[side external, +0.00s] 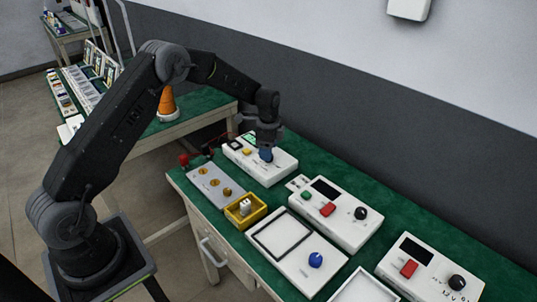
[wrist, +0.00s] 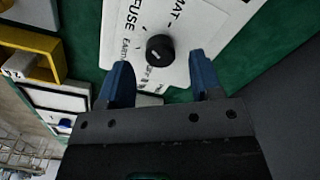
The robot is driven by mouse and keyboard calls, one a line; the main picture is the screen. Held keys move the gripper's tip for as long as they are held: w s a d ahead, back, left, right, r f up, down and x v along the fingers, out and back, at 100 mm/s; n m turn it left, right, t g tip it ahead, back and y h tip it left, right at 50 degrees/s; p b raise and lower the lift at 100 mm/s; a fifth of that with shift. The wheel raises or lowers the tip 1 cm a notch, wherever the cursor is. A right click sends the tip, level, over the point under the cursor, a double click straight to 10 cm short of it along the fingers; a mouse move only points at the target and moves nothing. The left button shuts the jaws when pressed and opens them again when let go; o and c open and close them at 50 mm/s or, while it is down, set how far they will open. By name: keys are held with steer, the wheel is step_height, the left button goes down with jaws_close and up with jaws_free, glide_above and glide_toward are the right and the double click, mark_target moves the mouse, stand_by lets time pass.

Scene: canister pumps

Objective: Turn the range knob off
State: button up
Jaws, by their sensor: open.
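The range knob (wrist: 160,48) is a round black knob on a white meter panel (wrist: 200,22) in the wrist view. Printed words including FUSE and EARTH stand around it, and a small pale mark shows on its face; I cannot tell exactly which setting it points at. My gripper (wrist: 160,76) is open, its two blue fingers on either side of the knob in the picture, with nothing between them touching it. In the side view my gripper (side external: 266,155) is just above the white meter (side external: 268,172), hiding its knob.
On the green bench (side external: 465,250) stand a white unit with red and green buttons (side external: 335,228), another white unit (side external: 425,268), a tray with a blue knob (side external: 315,260), a yellow box (side external: 245,209) and a grey plate (side external: 215,187). The wall is behind.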

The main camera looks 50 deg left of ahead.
steer(key=shift+f, duration=1.3)
steer(key=shift+c, duration=0.2)
steer(key=c, duration=0.9)
